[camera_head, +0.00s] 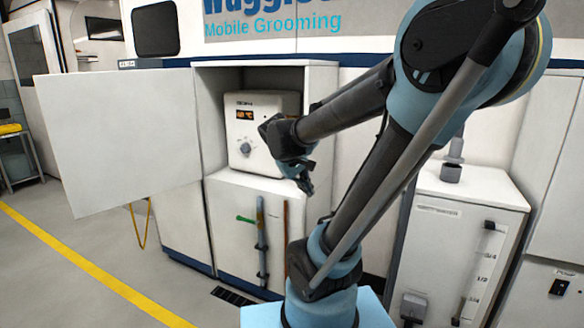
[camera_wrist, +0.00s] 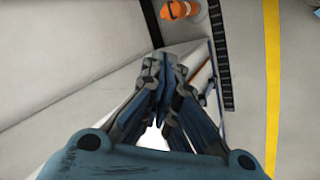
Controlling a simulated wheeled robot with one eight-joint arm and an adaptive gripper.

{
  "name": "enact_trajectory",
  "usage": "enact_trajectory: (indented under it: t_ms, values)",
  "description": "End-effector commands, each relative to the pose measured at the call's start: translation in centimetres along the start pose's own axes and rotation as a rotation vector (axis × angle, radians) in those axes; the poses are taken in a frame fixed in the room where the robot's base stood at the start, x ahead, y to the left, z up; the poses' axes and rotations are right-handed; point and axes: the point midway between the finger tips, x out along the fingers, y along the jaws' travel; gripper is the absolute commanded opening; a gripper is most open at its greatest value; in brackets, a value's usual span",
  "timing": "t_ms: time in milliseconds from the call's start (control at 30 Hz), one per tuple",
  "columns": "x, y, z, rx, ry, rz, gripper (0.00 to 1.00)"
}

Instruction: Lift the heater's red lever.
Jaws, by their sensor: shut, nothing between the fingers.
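The heater (camera_head: 262,112) is a white box with an orange lit display and a grey knob, inside an open cabinet compartment in the head view. I cannot make out its red lever; my arm covers the heater's right side. My gripper (camera_head: 306,186) hangs in front of the compartment's lower right edge, below and to the right of the heater's face. In the wrist view my gripper (camera_wrist: 164,62) has its fingertips together with nothing between them. No part of the heater is clearly identifiable in that view.
A white cabinet door (camera_head: 120,135) stands wide open at the left. A white tank unit (camera_head: 450,235) stands at the right. Floor with a yellow line (camera_head: 100,275) is clear at left.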

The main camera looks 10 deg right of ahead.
Motion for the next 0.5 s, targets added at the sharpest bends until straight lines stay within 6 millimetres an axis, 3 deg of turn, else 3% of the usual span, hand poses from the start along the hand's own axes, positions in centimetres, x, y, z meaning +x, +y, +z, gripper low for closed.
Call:
enact_trajectory:
  t_ms: [33, 200, 500]
  values:
    - [0.4, -0.7, 1.7, 0.028, -0.004, -0.037, 0.00]
    - [1.3, -3.7, 6.1, 0.121, -0.008, -0.172, 0.00]
    - [2.4, -9.4, 11.3, 0.278, 0.001, -0.381, 0.00]
